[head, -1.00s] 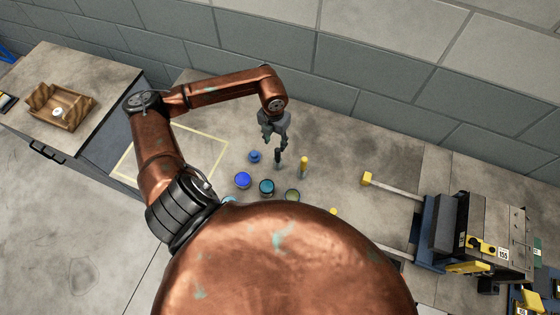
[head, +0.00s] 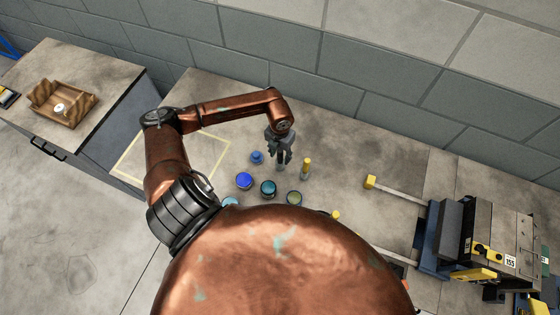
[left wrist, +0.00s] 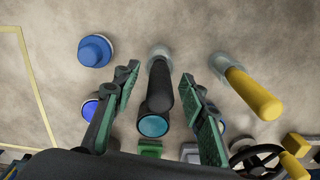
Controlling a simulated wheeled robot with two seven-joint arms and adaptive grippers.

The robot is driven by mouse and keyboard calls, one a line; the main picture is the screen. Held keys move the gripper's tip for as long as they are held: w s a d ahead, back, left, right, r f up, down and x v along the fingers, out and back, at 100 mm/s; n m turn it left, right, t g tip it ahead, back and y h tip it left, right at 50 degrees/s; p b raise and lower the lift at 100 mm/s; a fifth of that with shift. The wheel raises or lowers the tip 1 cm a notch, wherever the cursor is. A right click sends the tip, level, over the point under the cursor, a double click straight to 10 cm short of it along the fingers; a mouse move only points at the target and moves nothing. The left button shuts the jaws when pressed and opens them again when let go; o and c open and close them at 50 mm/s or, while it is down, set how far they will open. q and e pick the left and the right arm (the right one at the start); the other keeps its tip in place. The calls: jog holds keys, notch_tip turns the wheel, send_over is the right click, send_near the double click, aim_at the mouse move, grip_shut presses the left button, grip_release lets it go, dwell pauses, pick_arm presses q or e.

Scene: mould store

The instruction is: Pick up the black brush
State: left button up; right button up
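The black brush (left wrist: 160,88) stands upright on the bench, its pale grey lower end at the top of the left wrist view. My left gripper (head: 281,158) is over it in the head view, where the fingers hide most of the brush. In the left wrist view my left gripper (left wrist: 158,108) is open, one finger on each side of the black handle. A gap shows between each finger and the handle. My right gripper is not in view.
A yellow-handled brush (head: 306,166) stands close to the right. A blue knobbed item (head: 257,157), a blue pot (head: 244,181), a teal pot (head: 268,188) and an olive pot (head: 294,198) stand nearby. A block wall (head: 390,110) rises behind the bench.

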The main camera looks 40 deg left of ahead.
pick_arm(q)
jog(key=shift+c, duration=0.6)
grip_shut()
